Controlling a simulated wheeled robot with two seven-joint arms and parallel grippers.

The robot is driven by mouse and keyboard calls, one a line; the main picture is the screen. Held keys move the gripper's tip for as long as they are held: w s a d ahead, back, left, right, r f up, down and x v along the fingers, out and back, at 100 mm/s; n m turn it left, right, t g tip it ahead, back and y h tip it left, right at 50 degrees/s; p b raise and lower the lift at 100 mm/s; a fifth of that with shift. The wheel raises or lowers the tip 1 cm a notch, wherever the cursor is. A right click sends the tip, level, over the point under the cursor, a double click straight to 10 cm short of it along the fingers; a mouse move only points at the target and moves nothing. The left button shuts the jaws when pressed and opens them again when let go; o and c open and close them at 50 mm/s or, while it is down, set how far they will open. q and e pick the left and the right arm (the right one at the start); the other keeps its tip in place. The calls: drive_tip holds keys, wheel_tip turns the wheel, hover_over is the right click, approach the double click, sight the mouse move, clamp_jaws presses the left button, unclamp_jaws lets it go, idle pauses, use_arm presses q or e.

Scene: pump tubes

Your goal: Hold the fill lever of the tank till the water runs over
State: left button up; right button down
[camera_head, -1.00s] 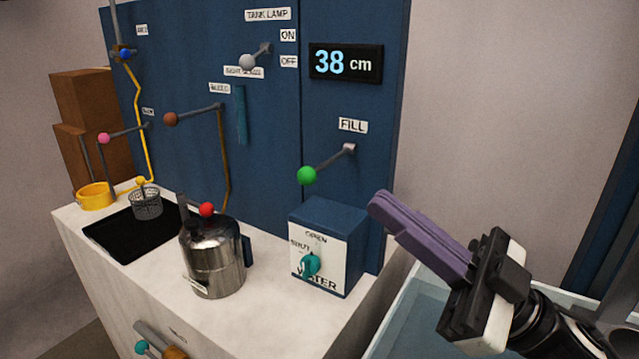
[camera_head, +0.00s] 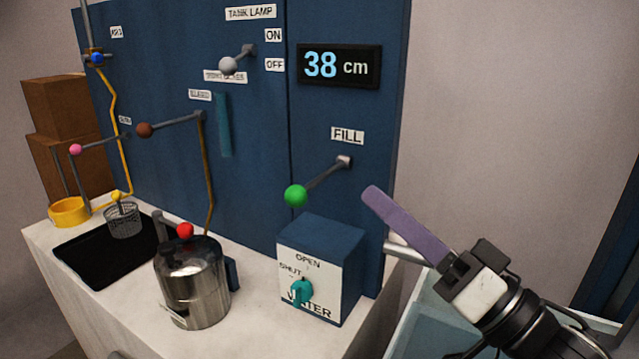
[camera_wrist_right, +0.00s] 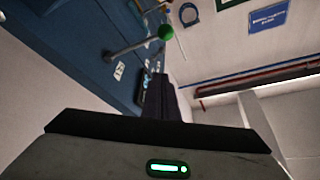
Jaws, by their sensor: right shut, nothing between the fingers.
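The fill lever (camera_head: 320,181) is a grey rod with a green ball (camera_head: 296,195), on the blue panel under the FILL label (camera_head: 347,136). It points left and toward me, and nothing touches it. My right gripper (camera_head: 372,194) is shut and empty, with purple fingers, to the right of the green ball and apart from it. The right wrist view shows the green ball (camera_wrist_right: 166,32) beyond the dark fingers. The display (camera_head: 339,65) reads 38 cm. My left gripper is out of view. I see no water running over.
A blue WATER box (camera_head: 323,243) with a teal valve handle (camera_head: 301,290) stands on the counter (camera_head: 247,319) below the lever. A metal kettle (camera_head: 192,282) with a red knob is left of it. A pale blue basin (camera_head: 420,292) lies below my right arm.

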sight(322, 178)
idle(0.3)
drive_tip(key=w+a+p, duration=0.2)
drive_tip(key=w+a, duration=0.3)
drive_tip(key=a, duration=0.2)
drive_tip(key=shift+w+a+r, duration=0.15)
drive_tip(key=shift+w+a, duration=0.05)
drive_tip(key=shift+a, duration=0.2)
idle(0.4)
